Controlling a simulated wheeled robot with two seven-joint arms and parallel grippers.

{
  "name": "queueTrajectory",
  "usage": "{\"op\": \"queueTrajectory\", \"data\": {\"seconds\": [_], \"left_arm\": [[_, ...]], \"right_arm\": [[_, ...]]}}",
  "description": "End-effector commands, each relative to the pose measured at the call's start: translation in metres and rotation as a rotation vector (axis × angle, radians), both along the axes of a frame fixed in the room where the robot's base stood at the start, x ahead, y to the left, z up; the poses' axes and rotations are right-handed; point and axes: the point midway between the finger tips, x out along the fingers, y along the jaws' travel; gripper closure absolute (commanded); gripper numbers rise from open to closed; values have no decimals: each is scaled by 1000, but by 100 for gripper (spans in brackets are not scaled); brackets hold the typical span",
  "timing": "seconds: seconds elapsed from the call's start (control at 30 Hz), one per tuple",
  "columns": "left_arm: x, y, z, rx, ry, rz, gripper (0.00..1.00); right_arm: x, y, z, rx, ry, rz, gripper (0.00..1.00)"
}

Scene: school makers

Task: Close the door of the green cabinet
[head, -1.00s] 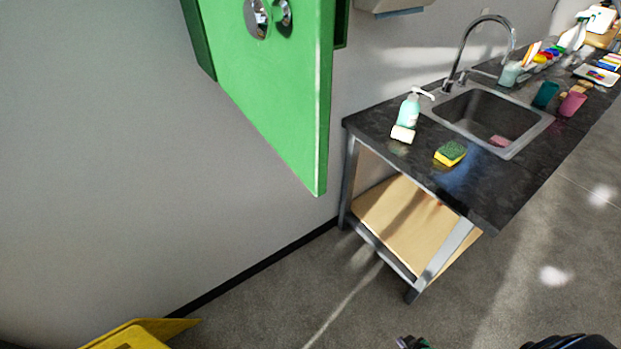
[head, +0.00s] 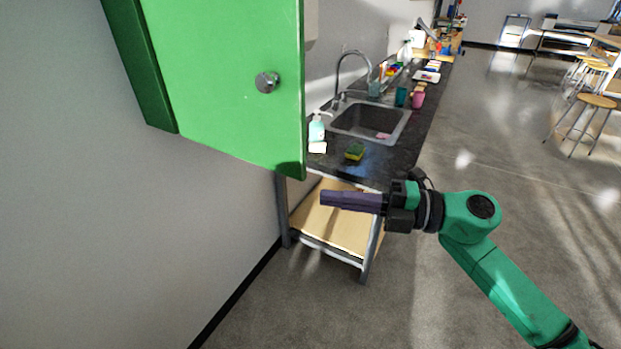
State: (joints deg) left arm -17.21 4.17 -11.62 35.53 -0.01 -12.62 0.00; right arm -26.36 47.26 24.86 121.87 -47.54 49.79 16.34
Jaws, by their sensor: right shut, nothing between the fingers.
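The green cabinet (head: 128,60) hangs on the grey wall at the upper left, its top out of view. Its door (head: 215,95) is a bright green panel with a round metal knob (head: 267,82) near its right edge. The inside of the cabinet is hidden, and I cannot tell how far the door stands open. My right gripper (head: 324,200) is shut and empty, its purple fingers pointing left. In the picture it is just below and right of the door's lower right corner, apart from it. My left gripper is not in view.
A dark counter (head: 385,160) with a sink (head: 372,120) stands along the wall behind my right gripper. A soap bottle (head: 316,128) and a sponge (head: 355,151) are on it. Stools (head: 597,102) stand at the far right. The floor in front is clear.

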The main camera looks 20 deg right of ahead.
Motion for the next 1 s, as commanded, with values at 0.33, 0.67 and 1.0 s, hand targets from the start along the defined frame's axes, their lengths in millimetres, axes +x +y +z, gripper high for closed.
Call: {"op": "queueTrajectory", "data": {"seconds": [0.33,0.67,1.0], "left_arm": [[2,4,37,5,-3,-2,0],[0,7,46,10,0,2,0],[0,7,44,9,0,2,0]], "right_arm": [[44,52,6,2,-2,-7,100],[62,25,1,4,0,-3,100],[62,25,0,3,-1,2,100]]}}
